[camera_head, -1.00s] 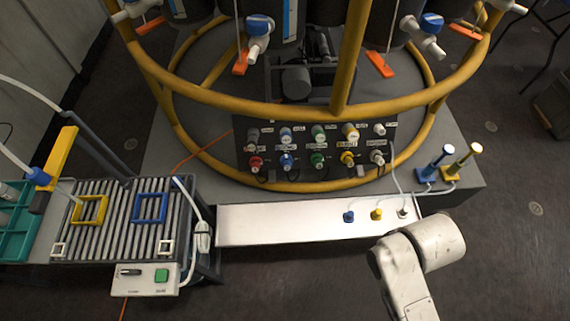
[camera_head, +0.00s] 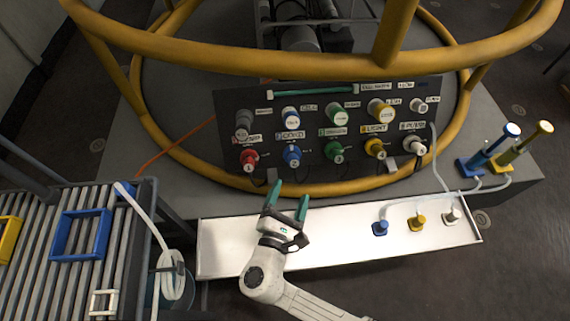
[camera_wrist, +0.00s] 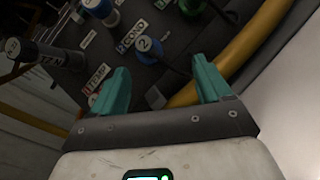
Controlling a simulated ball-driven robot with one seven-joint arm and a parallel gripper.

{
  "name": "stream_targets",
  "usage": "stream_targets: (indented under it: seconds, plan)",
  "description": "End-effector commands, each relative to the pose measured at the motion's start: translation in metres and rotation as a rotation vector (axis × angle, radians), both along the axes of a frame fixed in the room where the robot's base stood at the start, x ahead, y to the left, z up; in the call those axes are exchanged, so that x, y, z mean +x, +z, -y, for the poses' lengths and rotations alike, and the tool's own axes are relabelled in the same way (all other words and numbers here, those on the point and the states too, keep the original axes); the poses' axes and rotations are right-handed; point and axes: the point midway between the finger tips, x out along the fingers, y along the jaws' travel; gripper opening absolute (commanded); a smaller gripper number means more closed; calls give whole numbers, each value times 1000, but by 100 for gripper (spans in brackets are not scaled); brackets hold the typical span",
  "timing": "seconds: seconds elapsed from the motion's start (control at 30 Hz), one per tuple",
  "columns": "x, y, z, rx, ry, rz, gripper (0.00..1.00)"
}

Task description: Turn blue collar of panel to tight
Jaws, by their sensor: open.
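The dark panel (camera_head: 310,165) stands upright inside the yellow ring frame and carries two rows of coloured collars. The blue collar (camera_head: 292,155) is in the lower row, between a red one and a green one. Another collar with a blue band (camera_head: 290,116) is above it in the upper row. My gripper (camera_head: 287,198) is open and empty, in front of and below the blue collar, apart from it. In the wrist view the blue collar (camera_wrist: 148,50) shows beyond and between the two teal fingers, beside a label with a 2. Its turn position cannot be told.
The lower row also has red (camera_head: 249,158), green (camera_head: 334,151) and yellow (camera_head: 375,147) collars close by. The yellow ring (camera_head: 200,170) passes in front of the panel. A white tray (camera_head: 330,244) lies below, with blue, yellow and white plugs at its right. A roller rack (camera_head: 35,255) stands left.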

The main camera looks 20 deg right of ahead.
Motion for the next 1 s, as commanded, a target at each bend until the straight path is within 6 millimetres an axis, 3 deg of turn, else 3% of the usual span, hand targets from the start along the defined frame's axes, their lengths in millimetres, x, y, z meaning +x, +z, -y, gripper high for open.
stream_targets:
  seconds: [0.1, 0.2, 0.7, 1.0]
  plan:
    - [2, -10, -18, -62, 57, -7, 78]
    - [7, -10, -19, -75, 67, -7, 78]
    - [70, -11, 32, -71, 61, -6, 78]
    - [88, -9, 45, -71, 63, -6, 78]
